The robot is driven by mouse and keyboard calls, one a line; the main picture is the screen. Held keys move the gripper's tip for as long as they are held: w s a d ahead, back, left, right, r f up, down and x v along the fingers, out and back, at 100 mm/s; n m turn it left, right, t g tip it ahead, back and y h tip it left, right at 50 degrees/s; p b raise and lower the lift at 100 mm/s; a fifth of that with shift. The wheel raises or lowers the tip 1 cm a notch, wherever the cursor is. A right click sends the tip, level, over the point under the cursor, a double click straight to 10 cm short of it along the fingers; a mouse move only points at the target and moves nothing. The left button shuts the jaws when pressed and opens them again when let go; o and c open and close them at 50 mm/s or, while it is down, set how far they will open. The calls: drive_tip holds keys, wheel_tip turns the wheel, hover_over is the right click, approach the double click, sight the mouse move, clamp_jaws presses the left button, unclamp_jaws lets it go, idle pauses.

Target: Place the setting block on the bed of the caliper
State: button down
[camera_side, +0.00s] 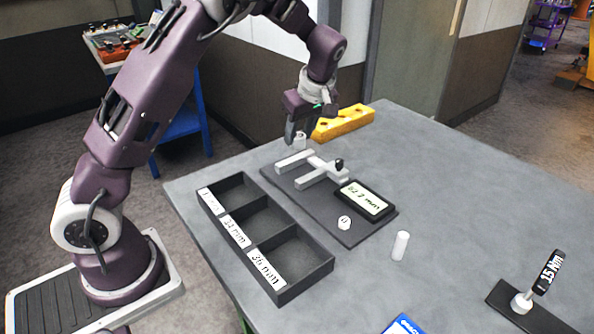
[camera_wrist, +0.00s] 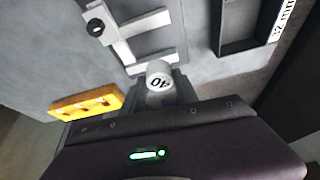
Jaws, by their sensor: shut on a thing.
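The setting block, a small white piece with a round face marked 40 (camera_wrist: 159,75), is between the fingers of my gripper (camera_wrist: 161,92) in the wrist view. In the side view my gripper (camera_side: 298,133) points down behind the caliper, and a bit of the white block (camera_side: 300,143) shows at its fingertips. The fingers are shut on the block. The caliper (camera_side: 318,168) has pale grey jaws with a gap between them on a dark base, and it also shows in the wrist view (camera_wrist: 125,35). Its display (camera_side: 364,199) shows a reading in mm, too blurred to read surely.
A dark tray (camera_side: 283,289) with three empty, mm-labelled compartments lies left of the caliper. A yellow holed casting (camera_side: 343,122) lies behind. A small white button-like piece (camera_side: 344,222), a white cylinder (camera_side: 400,246) and a 15 Nm tool (camera_side: 536,285) stand in front and right. The right side is mostly clear.

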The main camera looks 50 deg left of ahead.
wheel_tip(320, 180, down, 9)
drive_tip(key=shift+r, duration=0.15)
drive_tip(key=c, duration=0.9)
unclamp_jaws()
drive_tip(key=s+d+r+m+h, duration=0.1)
drive_tip(key=s+d+r, duration=0.1)
drive_tip(key=r, duration=0.3)
drive_tip(key=s+d+r+m+t+h, duration=0.1)
drive_tip(key=s+d+r, duration=0.1)
drive_tip(key=r, duration=0.4)
drive_tip(key=s+d+r+m, duration=0.1)
drive_tip(key=s+d+r, duration=0.15)
drive_tip(key=r, duration=0.25)
drive_tip(key=s+d+r+m+t+h, duration=0.1)
drive_tip(key=s+d+m, duration=0.1)
drive_tip(key=s+m, duration=0.2)
drive_tip(key=s+d+r+m+t, duration=0.1)
drive_tip(key=s+d+m, duration=0.2)
drive_tip(key=s, duration=0.8)
drive_tip(key=s+d+r+m+t+h, duration=0.1)
drive_tip(key=s+d+r+m+t, duration=0.1)
drive_tip(key=s+m, duration=0.5)
drive_tip(key=shift+s+d+r+h, duration=0.1)
drive_tip(key=shift+s+d+h, duration=0.2)
drive_tip(key=shift+s+d, duration=0.15)
